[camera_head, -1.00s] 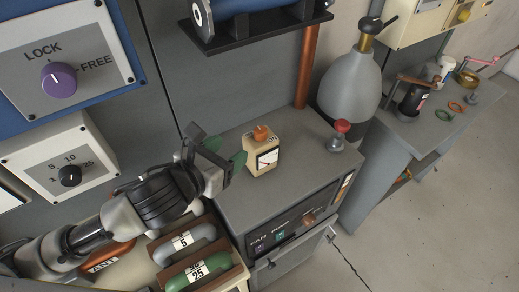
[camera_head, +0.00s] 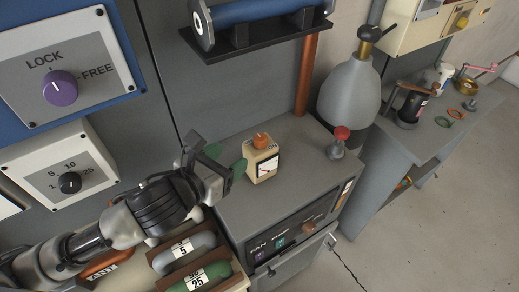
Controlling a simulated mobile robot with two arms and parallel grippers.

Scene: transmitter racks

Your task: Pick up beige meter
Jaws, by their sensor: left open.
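The beige meter (camera_head: 262,160) stands upright on the grey cabinet top (camera_head: 300,190). It is a small box with an orange knob on top and a white dial on its front. My right gripper is not in view.
A small red-topped item (camera_head: 338,142) stands to the right on the same cabinet. A large grey bottle (camera_head: 349,95) stands behind it. A black shelf (camera_head: 255,40) with a blue cylinder overhangs the back.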

